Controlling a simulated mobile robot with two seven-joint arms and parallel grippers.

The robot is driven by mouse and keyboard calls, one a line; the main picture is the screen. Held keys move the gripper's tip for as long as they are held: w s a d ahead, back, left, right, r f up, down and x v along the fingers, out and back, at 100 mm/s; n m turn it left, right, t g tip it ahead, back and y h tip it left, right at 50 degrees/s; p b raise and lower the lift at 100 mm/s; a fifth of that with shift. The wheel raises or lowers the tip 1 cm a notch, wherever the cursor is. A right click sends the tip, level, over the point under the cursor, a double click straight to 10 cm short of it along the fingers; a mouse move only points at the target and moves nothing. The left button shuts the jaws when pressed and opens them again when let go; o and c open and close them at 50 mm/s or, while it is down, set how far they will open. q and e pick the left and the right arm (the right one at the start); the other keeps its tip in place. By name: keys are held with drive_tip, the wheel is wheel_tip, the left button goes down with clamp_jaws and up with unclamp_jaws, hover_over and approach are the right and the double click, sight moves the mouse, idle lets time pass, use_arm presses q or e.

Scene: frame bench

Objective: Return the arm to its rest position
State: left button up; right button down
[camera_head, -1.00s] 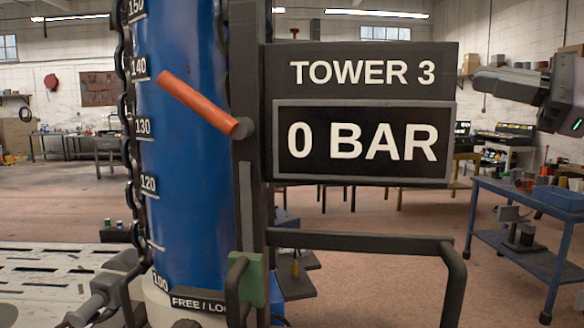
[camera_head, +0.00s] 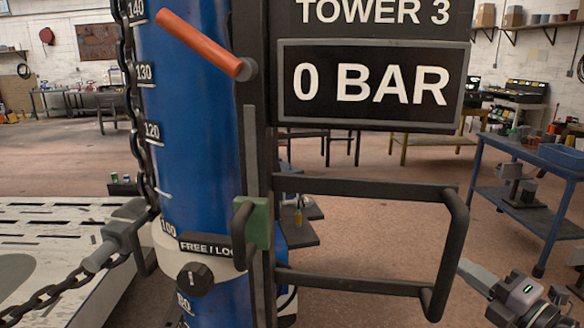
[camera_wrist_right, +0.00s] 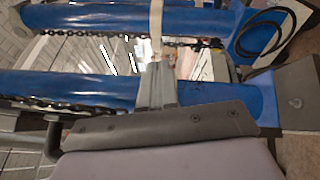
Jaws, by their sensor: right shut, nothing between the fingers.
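My right gripper (camera_head: 463,266) is at the lower right of the head view, its arm coming in from the bottom right corner. Its fingers are together and hold nothing. It is right of the tower's dark handle frame (camera_head: 452,235), apart from it in the picture. In the right wrist view the closed grey fingers (camera_wrist_right: 158,85) show against the blue columns behind. My left gripper is in neither view.
The blue tower (camera_head: 185,130) has an orange lever (camera_head: 200,43), a FREE / LOCK knob (camera_head: 195,280) and a "0 BAR" sign (camera_head: 375,85). A chain (camera_head: 50,293) hangs at left. A blue workbench (camera_head: 545,230) stands at right. Floor between them is open.

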drive_tip(key=s+d+f+m+g+h, duration=0.2)
drive_tip(key=s+f+m+g+h, duration=0.15)
drive_tip(key=s+f+m, duration=0.7)
drive_tip(key=s+d+f+m+g+h, duration=0.25)
drive_tip(key=s+f+m+g, duration=0.2)
drive_tip(key=s+f, duration=1)
drive_tip(key=a+f+m, duration=0.2)
drive_tip(key=a+m, duration=0.2)
drive_tip(key=a, duration=0.4)
drive_tip(key=w+a+f+m+t, duration=0.1)
drive_tip(key=a+m, duration=0.3)
drive_tip(key=a, duration=0.4)
drive_tip(key=shift+w+a+f+t, duration=0.2)
drive_tip(key=shift+f+t, duration=0.1)
drive_tip(key=shift+f, duration=0.5)
